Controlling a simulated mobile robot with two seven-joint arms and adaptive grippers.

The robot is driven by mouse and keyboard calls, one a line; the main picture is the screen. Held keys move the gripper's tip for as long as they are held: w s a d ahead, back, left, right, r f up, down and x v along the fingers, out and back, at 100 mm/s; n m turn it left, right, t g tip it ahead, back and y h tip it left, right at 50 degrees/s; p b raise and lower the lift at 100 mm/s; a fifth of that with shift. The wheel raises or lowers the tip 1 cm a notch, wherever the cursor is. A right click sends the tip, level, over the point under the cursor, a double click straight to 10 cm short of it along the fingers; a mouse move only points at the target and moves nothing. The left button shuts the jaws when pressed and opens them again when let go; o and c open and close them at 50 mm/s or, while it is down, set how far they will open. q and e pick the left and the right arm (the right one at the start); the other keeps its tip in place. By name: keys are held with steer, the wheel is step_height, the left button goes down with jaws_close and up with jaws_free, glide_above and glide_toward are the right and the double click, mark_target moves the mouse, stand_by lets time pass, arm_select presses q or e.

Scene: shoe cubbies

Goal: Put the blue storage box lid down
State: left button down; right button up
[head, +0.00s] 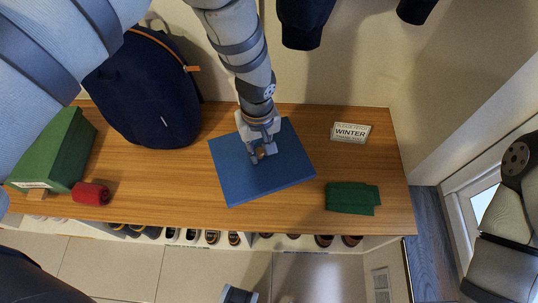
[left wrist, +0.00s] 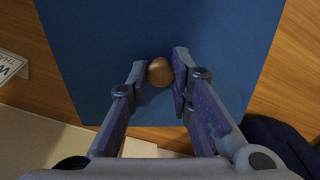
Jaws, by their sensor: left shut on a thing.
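The blue storage box lid (head: 235,176) is a flat blue panel with a round brown wooden knob (left wrist: 160,72). It is level over the middle of the wooden bench top. I cannot tell whether it touches the wood or hangs just above it. My left gripper (head: 263,150) points down at the lid and is shut on its knob. In the left wrist view, the two fingers (left wrist: 160,68) stand on either side of the knob, and the blue lid (left wrist: 100,40) spreads beneath them. My right gripper cannot be made out.
On the bench (head: 300,216) are a folded green cloth (head: 350,198), a WINTER sign (head: 351,132), a navy backpack (head: 150,90), a green box (head: 55,150) and a red roll (head: 91,193). Shoes (head: 190,236) sit in cubbies below. Dark clothing (head: 303,20) hangs above.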

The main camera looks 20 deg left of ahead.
arm_select(q)
steer(key=shift+w+d+f, duration=0.3)
steer(key=shift+w+f, duration=0.05)
steer(key=shift+f, duration=0.2)
steer(key=shift+w+d+f, duration=0.25)
steer(key=shift+w+f, duration=0.05)
steer(key=shift+f, duration=0.2)
steer(key=f, duration=0.1)
steer(key=f+b, duration=0.1)
steer(key=f, duration=0.1)
steer(key=shift+w+d+f, duration=0.15)
steer(key=shift+d+f, duration=0.05)
steer(key=shift+f, duration=0.1)
steer(key=shift+r, duration=0.1)
arm_select(e)
steer(key=shift+x, duration=0.9)
steer(key=shift+s, duration=0.15)
arm_select(q)
steer(key=c, duration=1.8)
jaws_free()
steer(key=o, duration=0.4)
steer(key=shift+c, duration=0.2)
